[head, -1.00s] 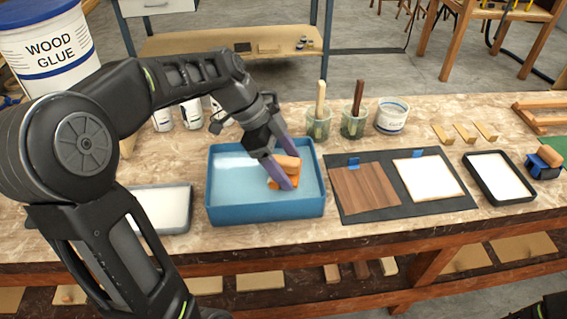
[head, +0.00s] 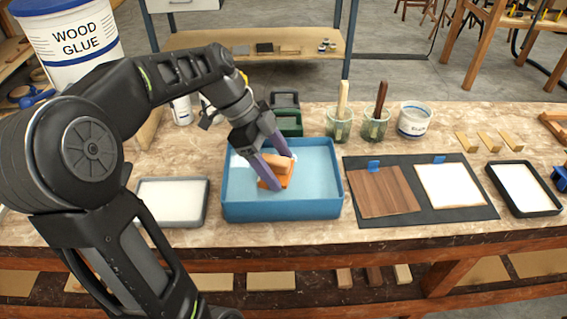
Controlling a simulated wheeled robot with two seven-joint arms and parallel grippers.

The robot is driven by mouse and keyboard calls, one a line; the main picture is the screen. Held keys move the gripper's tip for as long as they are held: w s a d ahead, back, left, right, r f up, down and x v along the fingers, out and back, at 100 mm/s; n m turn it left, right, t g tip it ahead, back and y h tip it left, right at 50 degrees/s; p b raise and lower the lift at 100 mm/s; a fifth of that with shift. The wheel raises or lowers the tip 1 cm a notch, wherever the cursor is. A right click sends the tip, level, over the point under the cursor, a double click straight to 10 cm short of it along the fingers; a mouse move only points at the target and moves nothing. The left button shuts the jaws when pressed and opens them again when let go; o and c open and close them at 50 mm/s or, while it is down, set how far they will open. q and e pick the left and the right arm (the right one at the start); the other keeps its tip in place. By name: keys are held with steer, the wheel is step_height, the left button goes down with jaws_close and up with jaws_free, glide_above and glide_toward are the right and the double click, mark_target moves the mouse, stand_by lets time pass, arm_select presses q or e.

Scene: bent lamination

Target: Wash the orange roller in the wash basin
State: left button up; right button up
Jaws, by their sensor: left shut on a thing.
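The orange roller (head: 277,166) has a wood-toned upper part and a brighter orange lower part. It is in the blue wash basin (head: 283,210), left of its middle. My left gripper (head: 275,173) reaches down into the basin, with its purple fingers shut on the roller. My right gripper is not in view.
A white-filled tray (head: 172,202) stands left of the basin. Right of it, a dark mat (head: 400,210) carries a brown wood panel (head: 383,192) and a pale panel (head: 450,191). Brush jars (head: 339,130) and a white tub (head: 415,121) stand behind. A dark-rimmed tray (head: 548,207) is farther right.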

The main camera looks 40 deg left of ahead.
arm_select(q)
steer(key=shift+w+d+b, duration=0.15)
steer(key=shift+w+d, duration=0.8)
steer(key=shift+d, duration=0.25)
steer(key=shift+w+d+b, duration=0.15)
steer(key=shift+w+d, duration=0.75)
steer(key=shift+d, duration=0.3)
steer(key=shift+r, duration=0.15)
steer(key=shift+s+d+p+v, duration=0.15)
steer(key=shift+p+v, duration=0.45)
steer(key=shift+v, duration=0.55)
steer(key=shift+s+d+p+v, duration=0.1)
steer(key=shift+p+v, duration=0.55)
steer(key=shift+v, duration=0.5)
steer(key=shift+s+d+p+v, duration=0.15)
steer(key=shift+p+v, duration=0.45)
steer(key=shift+v, duration=0.5)
steer(key=shift+r, duration=0.15)
step_height(320, 180, up, 5)
steer(key=p, duration=0.3)
